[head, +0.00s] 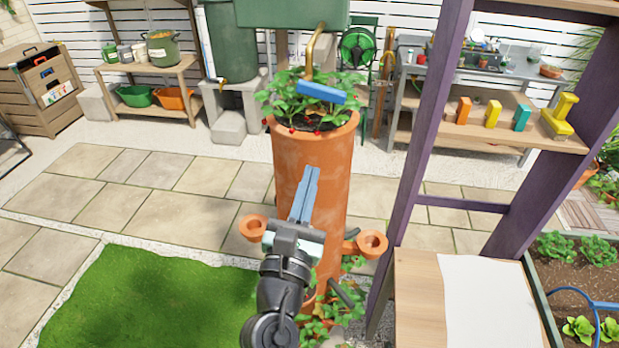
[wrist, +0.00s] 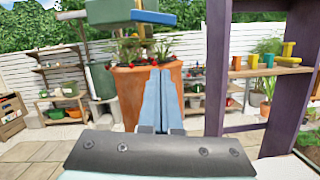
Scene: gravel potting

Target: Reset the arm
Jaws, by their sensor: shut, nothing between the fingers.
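My gripper (head: 306,193) is shut and empty, its two blue fingers together and pointing up and away in front of the tall terracotta planter (head: 312,160). In the wrist view the closed fingers (wrist: 163,98) stand upright in the middle, in front of the same planter (wrist: 188,90). I cannot tell whether they touch the planter. My arm comes up from the bottom of the head view and hides part of the planter's lower side.
Strawberry plants (head: 283,92) grow from the planter's top under a brass spout (head: 317,52) and a blue bar (head: 320,94). A purple post (head: 425,150) and a wooden table (head: 415,290) stand to the right. Grass (head: 130,300) and open paving (head: 120,205) lie to the left.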

